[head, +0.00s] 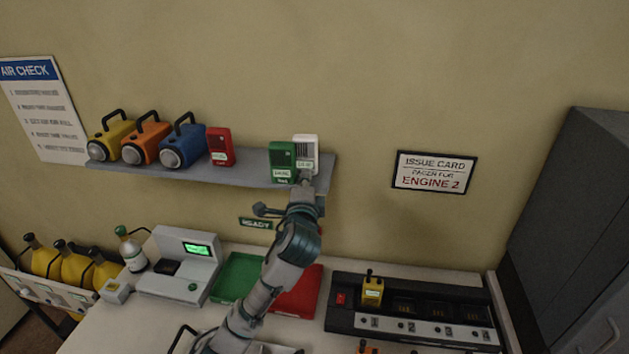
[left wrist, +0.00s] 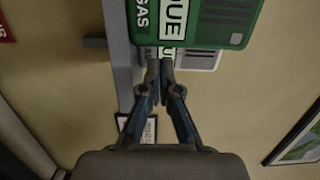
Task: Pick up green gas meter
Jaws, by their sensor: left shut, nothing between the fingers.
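The green gas meter (head: 282,161) stands upright on the wall shelf, just left of and partly in front of a white meter (head: 306,150). In the left wrist view the green meter (left wrist: 215,22) fills the top, with white lettering and label, and the white meter (left wrist: 205,59) shows beyond its edge. My left gripper (head: 304,184) is at the shelf's front near its right end, just right of the green meter's base. In the left wrist view its fingertips (left wrist: 160,66) are together, empty and close to both meters; I cannot tell whether they touch. My right gripper is out of view.
The shelf (head: 245,174) also holds a red meter (head: 220,146) and blue, orange and yellow lamps to the left. Below are a green tray (head: 239,277), a red tray (head: 298,293) and a black charger bank (head: 345,312).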

